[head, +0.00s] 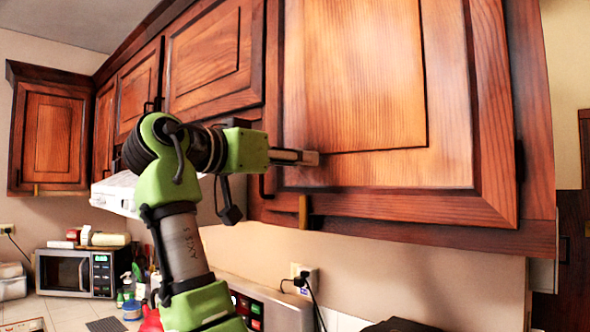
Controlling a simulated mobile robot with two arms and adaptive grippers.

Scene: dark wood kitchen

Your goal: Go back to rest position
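My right gripper (308,158) is at the end of the green arm that rises from the bottom of the head view. It points right, in front of the large wooden upper cabinet door (380,90), near that door's left edge. I see the fingers side-on, so I cannot tell whether they are open or shut, or whether they touch the door. No object shows in them. My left gripper is not in view.
More upper cabinets (215,55) run to the left, with a white range hood (118,192) below. A microwave (80,272) and several bottles stand on the tiled counter. A brass-coloured handle (304,212) hangs below the gripper. A wall outlet (304,278) has cables plugged in.

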